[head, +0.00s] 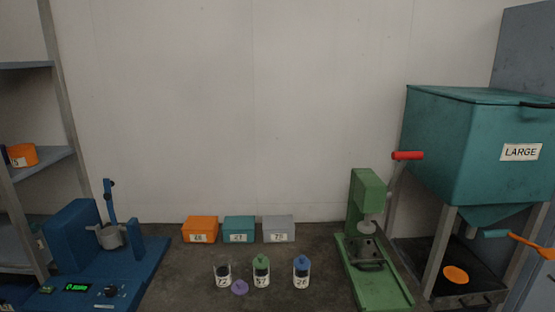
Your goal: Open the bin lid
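The large teal bin (450,150) with a "LARGE" label stands on grey legs at the right. Its flat teal lid (475,95) lies down on the bin's top and looks closed. A dark handle (540,105) sits at the lid's front edge, near the right border of the picture. The bin's bottom narrows to a funnel. Neither of my grippers is in view.
An orange handle (530,245) sticks out below the bin. Three small boxes (239,229) and three jars (262,272) stand mid-bench. A blue machine (90,260) is at left.

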